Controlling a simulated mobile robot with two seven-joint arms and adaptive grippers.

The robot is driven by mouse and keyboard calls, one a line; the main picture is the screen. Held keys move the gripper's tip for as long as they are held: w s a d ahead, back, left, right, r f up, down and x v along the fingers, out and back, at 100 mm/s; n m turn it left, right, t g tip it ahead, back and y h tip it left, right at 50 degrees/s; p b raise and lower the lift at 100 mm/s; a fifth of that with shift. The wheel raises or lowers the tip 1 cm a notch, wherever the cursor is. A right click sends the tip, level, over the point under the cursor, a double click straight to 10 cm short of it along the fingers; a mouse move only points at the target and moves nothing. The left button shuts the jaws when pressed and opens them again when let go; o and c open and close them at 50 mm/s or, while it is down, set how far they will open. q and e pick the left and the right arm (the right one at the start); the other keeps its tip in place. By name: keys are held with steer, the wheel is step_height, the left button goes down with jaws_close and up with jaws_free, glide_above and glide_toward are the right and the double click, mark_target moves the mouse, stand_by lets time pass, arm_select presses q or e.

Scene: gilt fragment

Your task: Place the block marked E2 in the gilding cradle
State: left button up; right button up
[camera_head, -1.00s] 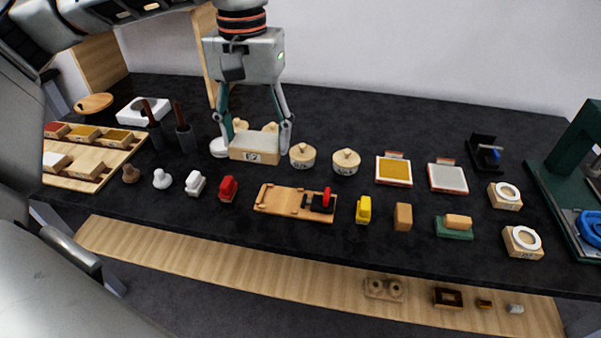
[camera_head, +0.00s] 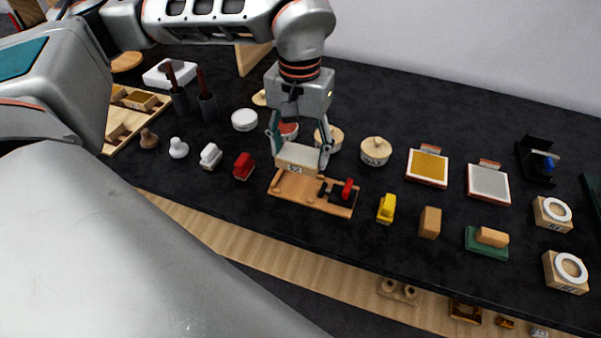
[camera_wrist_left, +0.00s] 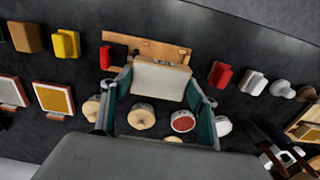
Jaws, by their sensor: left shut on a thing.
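The block marked E2 (camera_head: 298,155) is pale wood with a whitish top and a dark label on its front; the marking is too small to read for certain. My left gripper (camera_head: 300,148) is shut on its two ends; the wrist view also shows the block (camera_wrist_left: 160,82) between the fingers (camera_wrist_left: 160,88). The gilding cradle (camera_head: 308,196) is a wooden tray with a red-handled clamp (camera_head: 347,189) at its right end. The block is at the cradle's back left edge in the head view; I cannot tell whether they touch. My right gripper is not in view.
A red block (camera_head: 243,166) stands left of the cradle and a yellow one (camera_head: 386,208) right of it. Lidded round pots (camera_head: 375,151) stand behind. Gold (camera_head: 428,166) and silver (camera_head: 488,183) pads lie to the right. A wooden ledge (camera_head: 225,235) runs along the front.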

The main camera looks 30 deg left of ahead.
mark_target(300, 155)
arm_select(q)
steer(key=shift+f, duration=1.6)
step_height(300, 155, down, 3)
steer(key=shift+f+b, duration=0.2)
steer(key=shift+b, duration=0.1)
steer(key=shift+f, duration=0.1)
steer(key=shift+f, duration=0.2)
steer(key=o, duration=1.1)
steer(key=shift+r, duration=0.1)
